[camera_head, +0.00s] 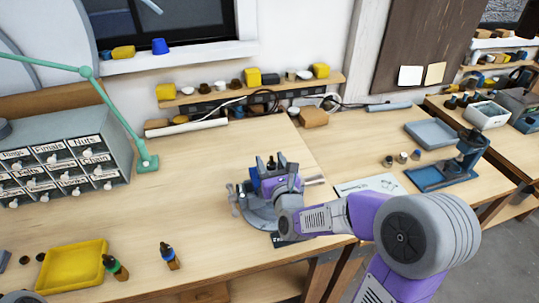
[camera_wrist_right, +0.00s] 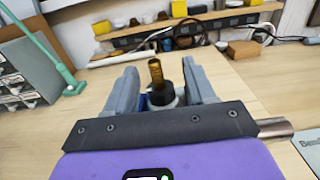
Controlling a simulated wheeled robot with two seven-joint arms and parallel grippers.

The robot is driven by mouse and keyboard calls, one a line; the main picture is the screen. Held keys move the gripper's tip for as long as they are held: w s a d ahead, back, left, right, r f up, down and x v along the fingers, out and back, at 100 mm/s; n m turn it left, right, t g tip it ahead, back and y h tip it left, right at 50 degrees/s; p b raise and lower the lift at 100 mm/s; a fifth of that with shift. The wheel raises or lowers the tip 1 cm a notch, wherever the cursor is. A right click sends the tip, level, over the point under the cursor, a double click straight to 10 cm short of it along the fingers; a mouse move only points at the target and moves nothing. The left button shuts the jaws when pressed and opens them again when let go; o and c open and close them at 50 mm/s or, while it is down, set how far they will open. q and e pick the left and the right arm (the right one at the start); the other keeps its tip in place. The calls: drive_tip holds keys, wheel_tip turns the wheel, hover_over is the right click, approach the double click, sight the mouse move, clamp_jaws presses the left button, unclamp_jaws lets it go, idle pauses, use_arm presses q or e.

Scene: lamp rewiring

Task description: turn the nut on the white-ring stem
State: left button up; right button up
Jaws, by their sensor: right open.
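A brassy threaded stem (camera_wrist_right: 155,73) stands upright between my right gripper's fingers in the right wrist view, with a dark round nut or collar (camera_wrist_right: 160,96) around its lower part. I cannot make out a white ring there. In the head view the stem's dark top (camera_head: 271,161) shows above the grey vise (camera_head: 258,214). My right gripper (camera_wrist_right: 163,85) is open, one finger on each side of the stem, with a visible gap at least on the left. In the head view my right gripper (camera_head: 272,172) partly covers the vise.
A yellow tray (camera_head: 72,268) and two small bottles stand at the front left. A drawer cabinet (camera_head: 65,165) and green lamp arm (camera_head: 115,115) are at the left. A blue press (camera_head: 455,165) and small parts (camera_head: 403,157) are at the right.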

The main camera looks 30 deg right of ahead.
drive_tip(key=shift+w+d, duration=0.1)
drive_tip(key=shift+w, duration=0.55)
drive_tip(key=c, duration=1)
drive_tip(key=m+h+b, duration=0.1)
drive_tip(key=h+b, duration=0.1)
drive_tip(key=b, duration=0.3)
drive_tip(key=shift+d+f, duration=0.1)
drive_tip(key=shift+d, duration=0.1)
drive_tip(key=shift+m+g+b, duration=0.3)
drive_tip(key=shift+g+b, duration=0.1)
drive_tip(key=shift+b, duration=0.25)
drive_tip(key=o, duration=1)
drive_tip(key=shift+s, duration=0.1)
